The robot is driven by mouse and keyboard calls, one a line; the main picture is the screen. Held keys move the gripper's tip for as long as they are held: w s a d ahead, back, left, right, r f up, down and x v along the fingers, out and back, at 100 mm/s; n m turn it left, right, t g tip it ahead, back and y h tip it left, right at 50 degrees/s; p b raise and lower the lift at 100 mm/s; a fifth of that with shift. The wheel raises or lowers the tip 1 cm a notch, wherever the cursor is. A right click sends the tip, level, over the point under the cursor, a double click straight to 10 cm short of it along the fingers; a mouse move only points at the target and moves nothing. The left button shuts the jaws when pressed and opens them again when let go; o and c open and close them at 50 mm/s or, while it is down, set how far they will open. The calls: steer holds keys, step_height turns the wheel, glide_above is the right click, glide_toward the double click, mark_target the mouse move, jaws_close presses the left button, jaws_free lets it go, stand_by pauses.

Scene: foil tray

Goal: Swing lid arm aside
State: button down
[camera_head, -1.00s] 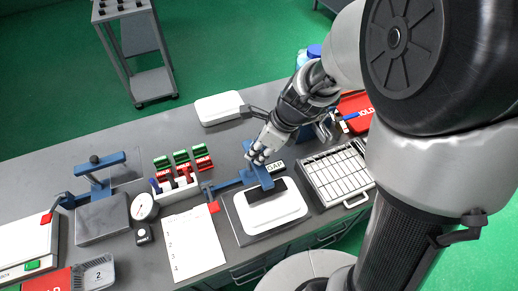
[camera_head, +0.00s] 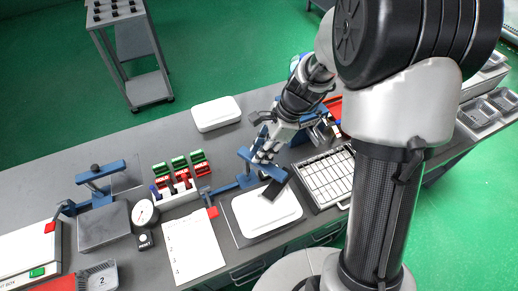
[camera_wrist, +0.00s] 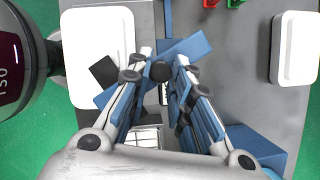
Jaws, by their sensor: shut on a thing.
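The lid arm (camera_head: 262,163) is a blue bar on a blue post at the back of a station. It shows in the wrist view as a slanted blue bar (camera_wrist: 194,48). A black pad (camera_head: 273,191) at its end lies at an angle over the right part of a white lidded tray (camera_head: 255,214); the pad (camera_wrist: 104,71) and tray (camera_wrist: 82,35) also show in the wrist view. My gripper (camera_head: 264,154) is over the bar. In the wrist view, my gripper (camera_wrist: 160,74) is shut on the bar's black knob (camera_wrist: 160,71). Pad contact with the tray cannot be told.
A compartment tray (camera_head: 330,178) stands close on the right. Red and green holders (camera_head: 190,172) and a paper sheet (camera_head: 192,247) are on the left. A similar blue-armed station (camera_head: 103,222) stands farther left. A white box (camera_head: 216,113) lies behind, with bare bench around it.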

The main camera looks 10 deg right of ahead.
steer(key=w+d+n+g+h+p, duration=0.1)
steer(key=w+n+g+p, duration=0.3)
steer(key=n, duration=0.8)
steer(key=shift+w+h+p, duration=0.7)
steer(key=shift+w+p, duration=0.3)
steer(key=shift+p, duration=0.3)
steer(key=c, duration=1.4)
jaws_free()
steer(key=shift+w+r, duration=0.1)
steer(key=shift+r, duration=0.05)
